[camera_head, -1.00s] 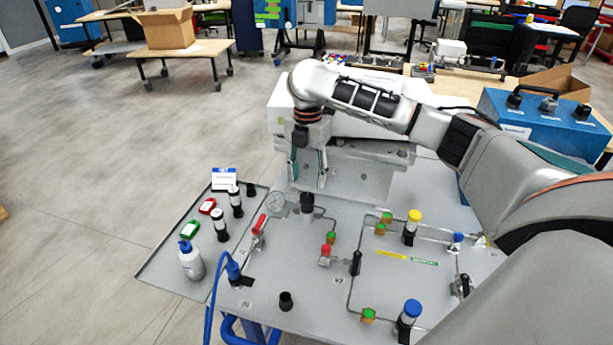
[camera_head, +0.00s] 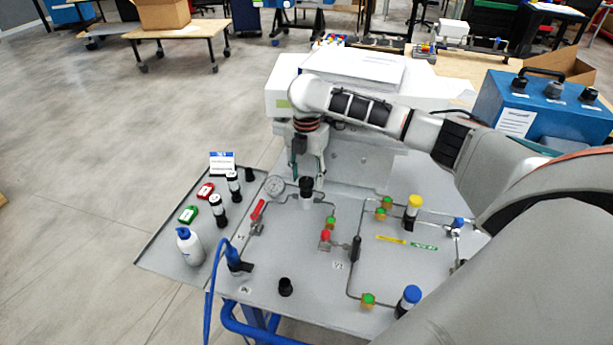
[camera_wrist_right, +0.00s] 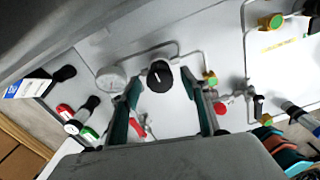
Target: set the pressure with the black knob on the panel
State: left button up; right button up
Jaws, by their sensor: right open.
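The black knob (camera_head: 306,186) stands on the panel (camera_head: 320,270) beside a round pressure gauge (camera_head: 274,186). In the right wrist view the black knob (camera_wrist_right: 159,76) has a white mark on its top and lies between the finger lines, just beyond the tips. My right gripper (camera_head: 307,178) is over the knob from behind; its open fingers also show in the right wrist view (camera_wrist_right: 164,88). I cannot tell whether a finger touches the knob. The gauge (camera_wrist_right: 111,79) is left of the knob there, its reading too small to make out. My left gripper is not in view.
A red-handled valve (camera_head: 257,211) sits near the knob's left. A side tray (camera_head: 160,251) holds a white bottle (camera_head: 190,246) and small parts. A white box (camera_head: 365,75) stands behind the panel.

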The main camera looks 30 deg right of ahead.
jog(key=c, duration=1.1)
jog(key=shift+m, duration=0.3)
